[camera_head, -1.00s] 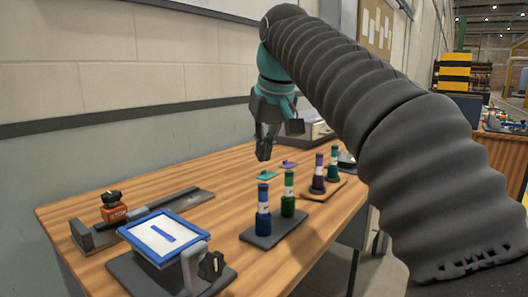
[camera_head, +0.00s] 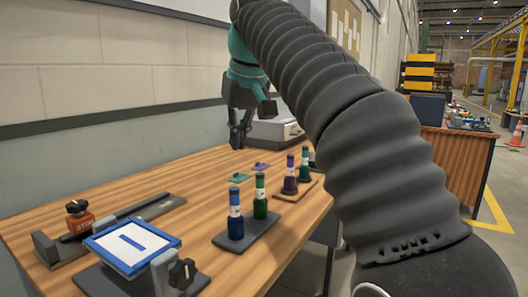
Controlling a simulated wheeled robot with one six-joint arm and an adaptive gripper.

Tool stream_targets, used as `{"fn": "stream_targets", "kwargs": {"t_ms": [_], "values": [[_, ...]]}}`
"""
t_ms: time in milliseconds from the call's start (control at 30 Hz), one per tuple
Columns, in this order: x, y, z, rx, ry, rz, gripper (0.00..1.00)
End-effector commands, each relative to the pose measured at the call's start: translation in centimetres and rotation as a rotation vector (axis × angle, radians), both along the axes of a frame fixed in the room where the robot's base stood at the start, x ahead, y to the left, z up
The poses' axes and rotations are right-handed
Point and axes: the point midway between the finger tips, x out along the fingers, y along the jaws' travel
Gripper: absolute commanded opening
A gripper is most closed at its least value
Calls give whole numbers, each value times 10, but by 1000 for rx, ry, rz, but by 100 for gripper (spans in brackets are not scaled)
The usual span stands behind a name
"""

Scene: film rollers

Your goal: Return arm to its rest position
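My gripper (camera_head: 239,136) hangs fingers-down from my arm, above the far part of the wooden table and apart from it. I see nothing held in it, but the gap between its fingertips is too small to judge. My arm reaches from the lower right up to the top of the picture, then bends down to the teal and dark wrist.
The table (camera_head: 196,172) bears blue (camera_head: 235,215) and green (camera_head: 260,196) rollers upright on a dark base, and purple (camera_head: 290,175) and teal (camera_head: 305,165) ones behind. A wall runs behind.

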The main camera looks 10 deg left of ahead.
Motion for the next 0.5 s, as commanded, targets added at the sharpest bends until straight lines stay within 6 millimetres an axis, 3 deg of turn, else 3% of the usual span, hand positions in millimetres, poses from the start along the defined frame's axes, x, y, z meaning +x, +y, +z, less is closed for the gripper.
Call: {"fn": "stream_targets", "kwargs": {"t_ms": [267,500], "values": [[-12,-78,-22,10,-15,-133,0],[-41,-147,-66,18,-31,-259,0]]}}
